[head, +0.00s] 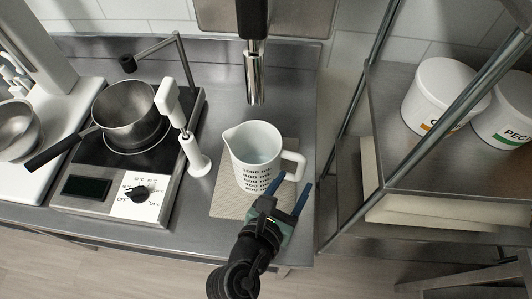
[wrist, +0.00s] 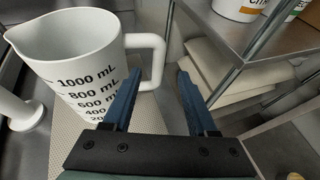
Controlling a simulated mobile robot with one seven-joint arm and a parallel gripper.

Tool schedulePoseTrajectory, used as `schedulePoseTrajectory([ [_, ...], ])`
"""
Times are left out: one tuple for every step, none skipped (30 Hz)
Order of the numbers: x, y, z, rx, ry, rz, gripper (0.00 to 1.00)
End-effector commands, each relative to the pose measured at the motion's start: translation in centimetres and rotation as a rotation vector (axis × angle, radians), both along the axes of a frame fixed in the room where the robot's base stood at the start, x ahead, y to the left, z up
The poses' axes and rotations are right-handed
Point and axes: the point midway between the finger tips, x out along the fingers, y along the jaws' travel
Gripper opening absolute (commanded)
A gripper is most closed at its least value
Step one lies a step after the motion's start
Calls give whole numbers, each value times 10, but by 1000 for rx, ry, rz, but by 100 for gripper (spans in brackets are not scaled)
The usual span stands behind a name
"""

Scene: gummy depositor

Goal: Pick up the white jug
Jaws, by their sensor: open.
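The white jug (head: 256,158) stands upright on a light mat (head: 226,203) on the steel counter. Its black volume marks face my arm, and its handle points right. It also shows at the left of the wrist view (wrist: 75,60), with the handle beside my fingers. My gripper (head: 291,189) is open and empty, with blue fingers, at the near right of the jug. In the wrist view, the left finger of my gripper (wrist: 158,95) is just below the handle and the right finger is clear to its right. I cannot tell whether a finger touches the handle.
A black and chrome tap (head: 255,75) hangs behind the jug. A white upright tool (head: 198,162) stands left of it. A pot (head: 125,108) sits on a hot plate (head: 80,187) further left. A metal shelf rack (head: 440,178) with white tubs (head: 437,93) is close on the right.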

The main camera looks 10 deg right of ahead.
Motion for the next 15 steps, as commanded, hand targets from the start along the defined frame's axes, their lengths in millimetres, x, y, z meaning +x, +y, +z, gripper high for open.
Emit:
schedulePoseTrajectory([
  [8,-6,-2,-1,-2,-4,58],
  [12,-9,-5,0,-1,-2,58],
  [17,-14,-7,1,-2,-4,58],
  [21,-16,-9,1,-2,-3,58],
  [24,-18,-11,0,-1,-3,58],
  [27,-20,-12,1,-2,-2,58],
  [29,-22,-13,1,-2,-1,58],
  [30,-23,-15,1,-1,0,58],
  [32,-24,-15,1,-1,-1,58],
  [33,-25,-16,1,-1,-1,58],
  [34,-26,-16,2,-2,-1,58],
  [37,-28,-17,2,-1,-2,58],
  [39,-29,-17,2,-1,-2,58],
  [42,-32,-18,1,-2,-2,58],
  [47,-35,-19,2,-3,-3,58],
])
